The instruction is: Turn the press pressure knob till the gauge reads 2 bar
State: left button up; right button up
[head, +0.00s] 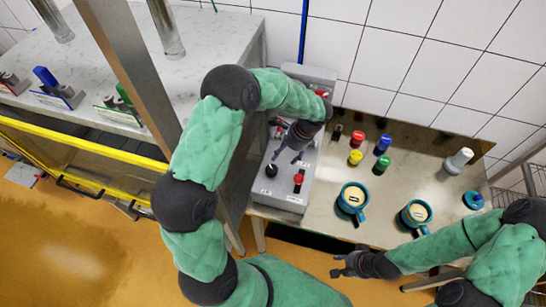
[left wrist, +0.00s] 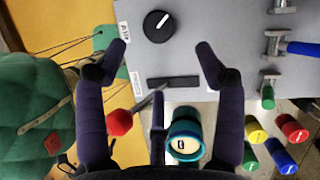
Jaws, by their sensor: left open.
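The press pressure knob may be the round black knob with a white pointer line (left wrist: 159,27) on the grey panel (left wrist: 225,85); it also shows in the head view (head: 271,170). In the left wrist view its pointer slants up to the right. My left gripper (left wrist: 162,48) is open and empty, its fingertips on either side just below the knob, apart from it. In the head view my left gripper (head: 287,152) is over the panel, partly hidden by its own arm. No readable gauge dial shows. My right gripper (head: 338,265) is low at the right, away from the panel.
A red-ball lever (left wrist: 120,122) stands by a slot on the panel, close to my left gripper. A steel post (head: 130,75) is at left.

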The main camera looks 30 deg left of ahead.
aim_at(273, 169)
pick_arm(q)
jog(key=x, duration=1)
jog(key=shift+s+f+p, duration=0.1)
jog(key=shift+f+p, duration=0.2)
jog(key=c, duration=1.1)
